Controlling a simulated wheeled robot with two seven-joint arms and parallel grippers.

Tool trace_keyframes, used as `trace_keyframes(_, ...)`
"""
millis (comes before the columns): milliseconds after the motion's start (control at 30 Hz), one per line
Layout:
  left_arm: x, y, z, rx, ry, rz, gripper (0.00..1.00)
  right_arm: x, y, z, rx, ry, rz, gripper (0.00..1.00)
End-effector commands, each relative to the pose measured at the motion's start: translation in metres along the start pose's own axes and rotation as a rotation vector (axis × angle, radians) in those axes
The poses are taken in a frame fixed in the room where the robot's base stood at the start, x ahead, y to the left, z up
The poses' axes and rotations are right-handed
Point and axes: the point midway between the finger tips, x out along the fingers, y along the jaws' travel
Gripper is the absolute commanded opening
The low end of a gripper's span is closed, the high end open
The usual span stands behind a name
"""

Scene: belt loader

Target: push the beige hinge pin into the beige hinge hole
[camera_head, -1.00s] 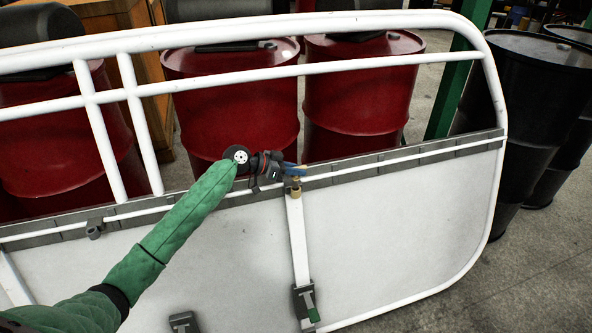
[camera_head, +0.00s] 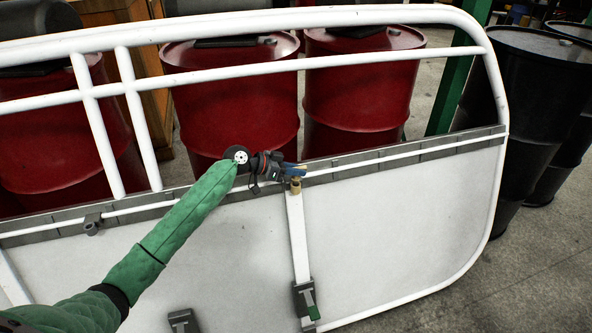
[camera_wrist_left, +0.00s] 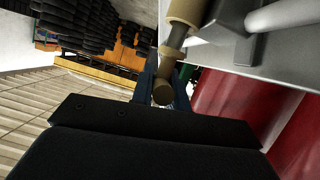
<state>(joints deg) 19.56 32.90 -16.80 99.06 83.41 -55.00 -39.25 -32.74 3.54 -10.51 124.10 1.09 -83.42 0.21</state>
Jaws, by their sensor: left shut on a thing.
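The beige hinge hole (camera_head: 296,187) is a short beige sleeve at the top of a white upright strip on the panel. In the left wrist view the sleeve (camera_wrist_left: 187,12) is at the top, with a darker shaft at its lower end. My left gripper (camera_head: 290,170) is right at the sleeve in the head view. It is shut on the beige hinge pin (camera_wrist_left: 163,94), whose round end shows between the blue fingers in the left wrist view. The pin looks lined up with the sleeve. My right gripper is not in view.
The white-framed panel (camera_head: 400,205) fills the middle. Red drums (camera_head: 232,110) stand behind it, and black drums (camera_head: 525,95) stand at the right. A grey latch (camera_head: 306,299) with a green tab sits below the hinge. Open floor (camera_head: 530,270) lies at the lower right.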

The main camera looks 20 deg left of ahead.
Motion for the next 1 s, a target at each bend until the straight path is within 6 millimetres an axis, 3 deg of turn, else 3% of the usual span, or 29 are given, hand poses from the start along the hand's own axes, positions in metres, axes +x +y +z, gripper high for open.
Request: trace_keyframes(1000,0.008,-0.003,0.019,0.000,0.000,0.000,0.00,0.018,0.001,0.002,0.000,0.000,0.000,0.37)
